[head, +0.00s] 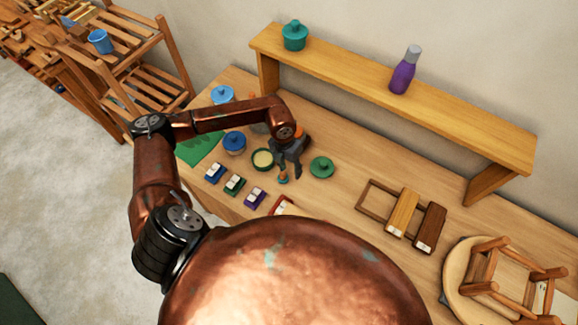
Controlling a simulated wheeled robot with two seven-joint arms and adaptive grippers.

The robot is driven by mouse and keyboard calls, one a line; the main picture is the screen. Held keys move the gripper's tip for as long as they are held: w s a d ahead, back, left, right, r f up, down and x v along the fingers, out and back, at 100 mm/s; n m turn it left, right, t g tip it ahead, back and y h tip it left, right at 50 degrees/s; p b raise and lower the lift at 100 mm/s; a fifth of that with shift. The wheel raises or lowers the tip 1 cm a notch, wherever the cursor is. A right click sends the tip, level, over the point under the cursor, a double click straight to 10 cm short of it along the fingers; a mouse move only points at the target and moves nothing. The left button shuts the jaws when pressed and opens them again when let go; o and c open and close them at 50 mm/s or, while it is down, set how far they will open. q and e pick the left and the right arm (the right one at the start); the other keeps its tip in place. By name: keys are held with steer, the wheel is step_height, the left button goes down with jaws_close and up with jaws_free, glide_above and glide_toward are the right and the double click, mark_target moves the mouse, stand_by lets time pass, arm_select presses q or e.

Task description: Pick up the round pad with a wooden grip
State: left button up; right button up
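My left gripper (286,157) reaches down over the table just right of an open green-rimmed pot (262,159) with cream-coloured contents. A small teal and tan thing (283,175) shows right at its fingertips. It is too small to tell whether this is the round pad with a wooden grip, or whether the fingers are closed on it. A round green lid with a knob (322,167) lies on the table to the right of the gripper. My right gripper is not in view.
Blue-lidded pots (234,143) stand left of the gripper. Several small blocks (234,184) line the front edge. Wooden sample boards (402,212) and an upturned stool (500,280) lie to the right. A raised shelf (360,75) bears a teal pot (294,35) and a purple bottle (404,72).

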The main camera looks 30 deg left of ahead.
mark_target(283, 173)
arm_select(q)
steer(key=a, duration=0.1)
steer(key=w+a+y, duration=0.1)
steer(key=a, duration=0.1)
steer(key=shift+a+f, duration=0.1)
steer(key=shift+a, duration=0.15)
steer(key=shift+s+f+p, duration=0.1)
steer(key=shift+f+p, duration=0.2)
steer(key=shift+f, duration=0.95)
step_height(283, 173, down, 4)
steer(key=shift+d+f+p, duration=0.1)
steer(key=shift+f+p, duration=0.1)
steer(key=shift+p, duration=0.65)
steer(key=shift+f, duration=0.2)
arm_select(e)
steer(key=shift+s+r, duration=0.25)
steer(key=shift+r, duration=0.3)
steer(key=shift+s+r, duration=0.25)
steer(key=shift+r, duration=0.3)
arm_select(q)
steer(key=shift+c, duration=0.4)
steer(key=c, duration=0.5)
jaws_close()
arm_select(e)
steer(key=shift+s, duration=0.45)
